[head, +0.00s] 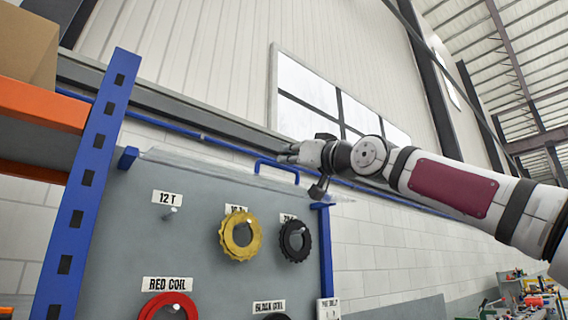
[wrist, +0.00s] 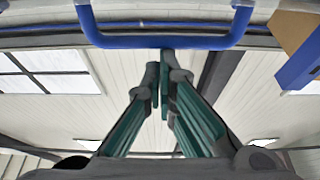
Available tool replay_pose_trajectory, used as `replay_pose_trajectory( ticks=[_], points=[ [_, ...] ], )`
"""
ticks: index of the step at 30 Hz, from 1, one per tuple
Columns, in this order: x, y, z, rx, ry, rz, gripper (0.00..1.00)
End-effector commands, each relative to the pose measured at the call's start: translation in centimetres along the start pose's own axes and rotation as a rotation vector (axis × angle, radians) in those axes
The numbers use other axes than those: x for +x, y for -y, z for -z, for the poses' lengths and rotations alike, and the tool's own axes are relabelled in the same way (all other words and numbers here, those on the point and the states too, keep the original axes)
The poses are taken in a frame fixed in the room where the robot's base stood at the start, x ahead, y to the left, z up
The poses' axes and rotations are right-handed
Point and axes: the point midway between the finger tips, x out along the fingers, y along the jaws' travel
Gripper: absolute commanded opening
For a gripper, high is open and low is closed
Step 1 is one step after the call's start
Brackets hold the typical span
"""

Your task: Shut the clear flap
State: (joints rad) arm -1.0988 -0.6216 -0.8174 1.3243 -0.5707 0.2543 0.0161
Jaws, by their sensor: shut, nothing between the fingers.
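A blue U-shaped handle (head: 277,168) stands at the top edge of a grey board. In the wrist view the same blue bar (wrist: 165,42) runs across the top of the picture. My gripper (head: 288,153) is shut and empty, just above the handle in the head view. In the wrist view its fingertips (wrist: 163,66) are together, just below the bar in the picture; I cannot tell whether they touch it. I cannot clearly make out the clear flap itself or how far it is open.
The grey board (head: 200,200) carries a yellow ring (head: 240,235), a black ring (head: 294,241), a red coil (head: 168,307) and an empty peg labelled 12 T. A blue upright (head: 80,190) with an orange shelf beam (head: 40,104) and a cardboard box (head: 28,45) stands at left.

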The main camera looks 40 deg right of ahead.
Motion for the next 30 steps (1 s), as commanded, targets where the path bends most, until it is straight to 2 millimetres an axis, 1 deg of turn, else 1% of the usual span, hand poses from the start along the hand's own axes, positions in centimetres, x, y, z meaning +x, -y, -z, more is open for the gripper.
replay_pose_trajectory(
  ticks=[11, 30],
  points=[
    [-0.5, -0.1, -1.5, 0.001, -0.077, -0.001, 0.0],
    [-2.6, 0.0, -4.9, 0.002, -0.359, 0.0, 0.0]
  ],
)
